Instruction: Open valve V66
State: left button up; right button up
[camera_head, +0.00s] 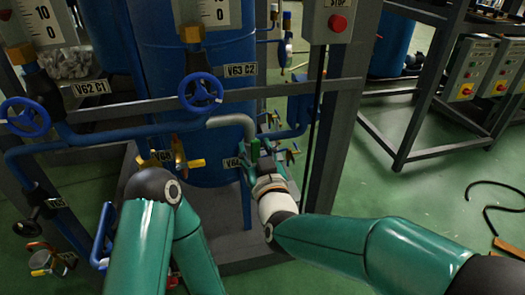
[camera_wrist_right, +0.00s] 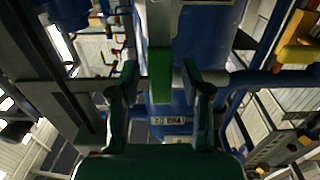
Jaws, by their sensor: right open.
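My right gripper (camera_head: 262,155) is open at the pipework in front of the blue tank, by a tag (camera_head: 232,163) whose full number I cannot read. The valve V66 cannot be identified for certain. In the right wrist view, the two fingers of the right gripper (camera_wrist_right: 160,85) stand apart. A green bar-like part (camera_wrist_right: 162,75), possibly a valve handle, shows between them, with gaps on both sides. A tag (camera_wrist_right: 172,120) there is upside down and not clearly legible. The gripper hides much of this spot in the head view. My left arm is bent at lower left; its gripper is not visible.
Blue handwheels (camera_head: 201,92) and (camera_head: 26,117) stand out from the frame, near the tags V63 C2 and V62 C1. A yellow-handled valve (camera_head: 180,160) is left of the right gripper. A steel post (camera_head: 340,120) stands right of it. Green floor (camera_head: 400,195) is open at right.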

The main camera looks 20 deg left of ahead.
jog(key=v, duration=1.2)
dwell(0.3)
